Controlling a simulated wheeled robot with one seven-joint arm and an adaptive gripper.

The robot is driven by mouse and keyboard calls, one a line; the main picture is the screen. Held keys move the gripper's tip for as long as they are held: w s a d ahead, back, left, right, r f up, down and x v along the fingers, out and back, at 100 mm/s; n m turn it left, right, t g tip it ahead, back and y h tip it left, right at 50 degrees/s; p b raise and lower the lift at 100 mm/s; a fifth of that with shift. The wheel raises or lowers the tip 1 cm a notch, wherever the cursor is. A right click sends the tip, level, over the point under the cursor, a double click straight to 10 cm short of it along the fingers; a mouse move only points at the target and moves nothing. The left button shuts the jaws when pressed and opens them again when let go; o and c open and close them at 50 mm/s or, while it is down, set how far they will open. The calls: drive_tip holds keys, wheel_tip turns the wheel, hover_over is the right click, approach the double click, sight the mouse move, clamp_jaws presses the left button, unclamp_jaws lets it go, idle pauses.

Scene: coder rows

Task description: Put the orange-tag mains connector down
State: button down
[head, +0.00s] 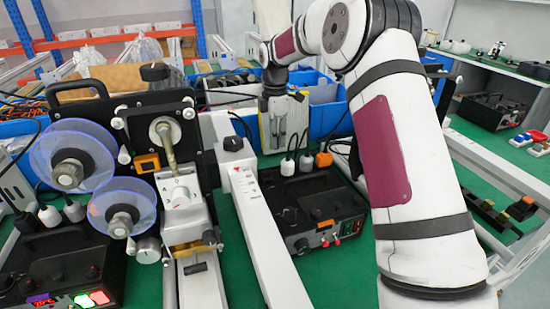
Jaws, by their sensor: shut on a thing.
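My gripper (280,140) hangs pointing down from my arm in the middle of the head view, just behind the black coder box (330,205). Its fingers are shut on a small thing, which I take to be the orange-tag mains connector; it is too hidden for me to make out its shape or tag. Two pale connectors (288,166) stand in a row at the back of the black box, just below and right of the fingers. An orange-topped piece (323,159) stands at the right end of that row.
A coder machine with clear blue reels (72,155) stands on the left. A white rail (255,225) runs in front of the gripper's left side. Blue bins (335,118) stand behind. Several small connectors (522,207) sit on a rack at the right. My arm hides the middle right.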

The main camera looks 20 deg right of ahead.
drive_tip(key=shift+f, duration=3.1)
drive_tip(key=shift+f, duration=0.2)
drive_tip(key=shift+f, duration=0.3)
drive_tip(key=c, duration=1.4)
unclamp_jaws()
wheel_tip(320, 180, up, 13)
drive_tip(key=shift+r, duration=0.1)
